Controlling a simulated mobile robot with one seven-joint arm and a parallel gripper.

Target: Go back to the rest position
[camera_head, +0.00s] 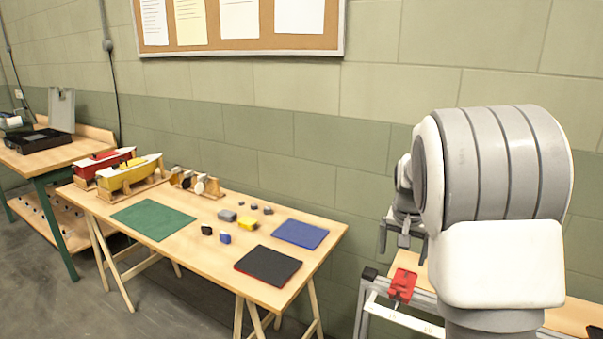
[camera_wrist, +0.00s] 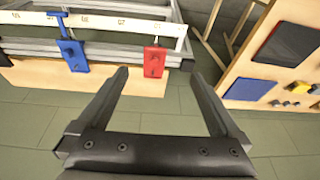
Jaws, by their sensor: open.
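My gripper (camera_wrist: 158,100) is open and empty in the wrist view, its two dark fingers spread apart. It hangs in the air over a bench with a red clamp (camera_wrist: 155,60) and a blue clamp (camera_wrist: 73,52) on its edge. In the head view, my arm fills the right side and my gripper (camera_head: 398,238) shows small beside it, partly hidden behind the arm. The red clamp (camera_head: 402,285) is below it there.
A wooden table (camera_head: 185,266) at the middle left holds a green mat (camera_head: 153,219), a blue mat (camera_head: 300,234), a dark mat (camera_head: 268,265), several small blocks and two model boats (camera_head: 128,175). A second bench (camera_head: 60,152) stands far left. A green block wall is behind.

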